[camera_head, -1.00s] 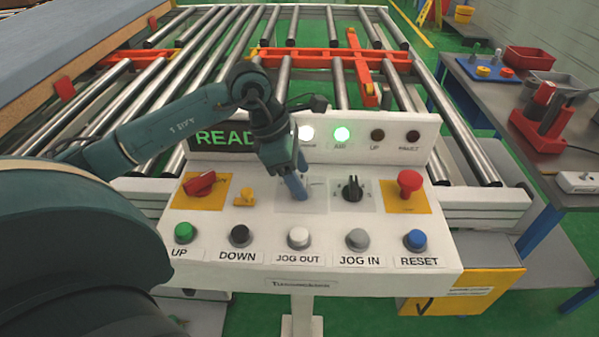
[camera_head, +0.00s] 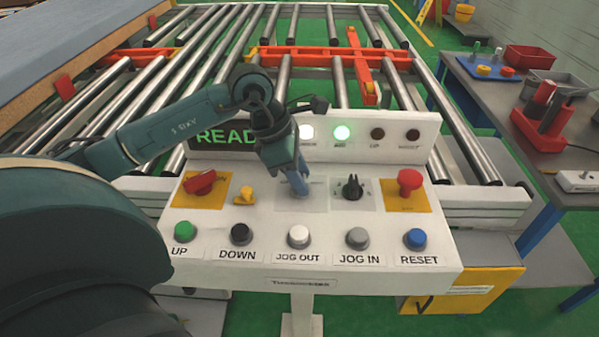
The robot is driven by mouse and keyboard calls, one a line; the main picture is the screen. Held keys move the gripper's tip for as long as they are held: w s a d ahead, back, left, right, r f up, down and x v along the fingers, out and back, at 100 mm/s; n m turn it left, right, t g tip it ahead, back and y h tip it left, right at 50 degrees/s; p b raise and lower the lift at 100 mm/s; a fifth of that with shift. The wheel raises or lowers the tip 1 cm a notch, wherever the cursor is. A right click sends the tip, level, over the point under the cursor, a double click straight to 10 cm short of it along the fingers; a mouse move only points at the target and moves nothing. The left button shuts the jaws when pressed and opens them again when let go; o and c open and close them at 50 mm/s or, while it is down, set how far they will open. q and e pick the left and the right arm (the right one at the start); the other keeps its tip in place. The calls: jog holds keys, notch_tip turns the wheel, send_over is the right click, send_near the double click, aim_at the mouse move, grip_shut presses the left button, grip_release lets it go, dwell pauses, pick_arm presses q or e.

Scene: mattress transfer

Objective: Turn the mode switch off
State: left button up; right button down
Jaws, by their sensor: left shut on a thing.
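A white control panel (camera_head: 322,210) stands in front of me. My left gripper (camera_head: 300,188) points down at a pale plate in the middle of its upper row. It is shut on a knob there, which I take to be the mode switch. The gripper hides the knob, so its setting cannot be seen. A black selector knob (camera_head: 352,188) is just right of the gripper, untouched. The green READY display (camera_head: 217,138) is partly covered by my arm. My right gripper is out of view.
A red rotary switch (camera_head: 201,182), a yellow key (camera_head: 244,196) and a red mushroom button (camera_head: 409,182) flank the gripper. Several push buttons line the front, including JOG OUT (camera_head: 298,236). A roller conveyor (camera_head: 290,80) lies behind and a grey bench (camera_head: 500,100) at right.

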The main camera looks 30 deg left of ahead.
pick_arm(q)
jog(key=shift+n+b, duration=0.3)
jog(key=shift+b, duration=0.05)
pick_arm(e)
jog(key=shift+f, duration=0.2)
pick_arm(q)
jog(key=shift+f+n+t+y+b, duration=0.1)
jog(key=shift+n+t+y+b, duration=0.2)
jog(key=shift+n+b, duration=0.25)
jog(key=n+t+y+b, duration=0.1)
jog(key=n+b, duration=0.1)
jog(key=n, duration=0.1)
jog(key=shift+n, duration=0.25)
jog(key=shift+s+d+n+y+b, duration=0.1)
jog(key=shift+n+y+b, duration=0.4)
jog(key=shift+n, duration=0.7)
jog(key=shift+n+t+y+b, duration=0.3)
jog(key=shift+n+b, duration=0.2)
jog(key=shift+n, duration=0.6)
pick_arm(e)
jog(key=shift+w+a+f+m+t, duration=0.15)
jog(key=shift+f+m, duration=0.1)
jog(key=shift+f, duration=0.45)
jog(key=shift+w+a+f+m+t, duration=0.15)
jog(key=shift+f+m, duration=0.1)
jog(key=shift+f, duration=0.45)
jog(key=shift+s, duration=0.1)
